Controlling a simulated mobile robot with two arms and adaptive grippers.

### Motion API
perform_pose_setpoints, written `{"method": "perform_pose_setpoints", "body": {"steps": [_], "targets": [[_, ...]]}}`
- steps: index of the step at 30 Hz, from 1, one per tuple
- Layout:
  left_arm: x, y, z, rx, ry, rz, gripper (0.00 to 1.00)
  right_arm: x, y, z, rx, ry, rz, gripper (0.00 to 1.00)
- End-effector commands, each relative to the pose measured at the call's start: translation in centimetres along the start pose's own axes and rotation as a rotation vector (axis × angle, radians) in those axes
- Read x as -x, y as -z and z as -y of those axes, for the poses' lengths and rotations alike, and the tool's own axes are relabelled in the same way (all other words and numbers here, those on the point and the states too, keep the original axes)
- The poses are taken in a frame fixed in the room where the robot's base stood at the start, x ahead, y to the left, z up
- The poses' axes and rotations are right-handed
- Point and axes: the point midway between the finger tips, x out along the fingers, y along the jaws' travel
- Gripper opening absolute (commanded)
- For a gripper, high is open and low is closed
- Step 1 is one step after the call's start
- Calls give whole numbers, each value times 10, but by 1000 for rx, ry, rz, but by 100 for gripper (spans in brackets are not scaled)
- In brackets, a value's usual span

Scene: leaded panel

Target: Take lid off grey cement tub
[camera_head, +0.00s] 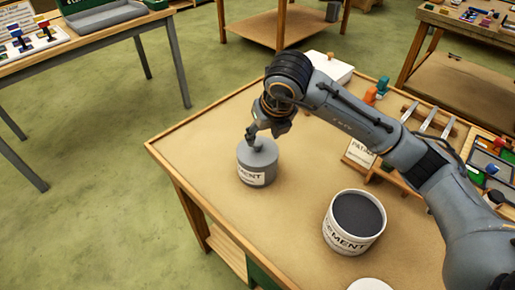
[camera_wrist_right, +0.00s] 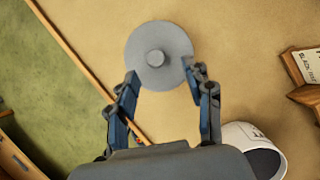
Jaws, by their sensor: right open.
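The grey cement tub (camera_head: 244,169) stands on the table with its lid on. The lid (camera_head: 262,150) is a round grey disc with a knob in its middle; the lid (camera_wrist_right: 160,35) and knob (camera_wrist_right: 155,58) show from above in the right wrist view. My right gripper (camera_head: 254,135) is just above the tub. In the wrist view its fingers (camera_wrist_right: 163,76) are apart, one on each side of the lid's near edge, with the knob beyond them. I cannot tell whether they touch the lid. My left gripper is not in view.
A white cement tub (camera_head: 345,243), open with dark contents, stands to the right, nearer the front. A round white thing (camera_head: 370,285) is cut off at the bottom edge. A sign (camera_head: 360,154), tools and coloured pieces lie at the right. The table (camera_head: 200,140) is clear left of the grey tub.

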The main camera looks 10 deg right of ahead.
Motion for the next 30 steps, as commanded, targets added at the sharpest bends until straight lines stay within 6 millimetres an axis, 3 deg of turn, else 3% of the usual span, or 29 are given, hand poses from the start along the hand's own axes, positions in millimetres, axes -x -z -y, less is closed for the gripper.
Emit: {"method": "perform_pose_setpoints", "body": {"steps": [4,9,17,24,30], "targets": [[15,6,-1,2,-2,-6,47,-20,-5,-6,-1,0,-7,51],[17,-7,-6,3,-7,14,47,-41,-4,-6,1,0,-4,51],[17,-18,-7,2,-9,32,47,-44,-4,-6,1,-1,-1,51],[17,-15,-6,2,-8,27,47,-44,-5,-6,1,0,-1,2],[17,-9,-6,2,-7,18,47,-44,-5,-6,1,0,-1,0]]}}
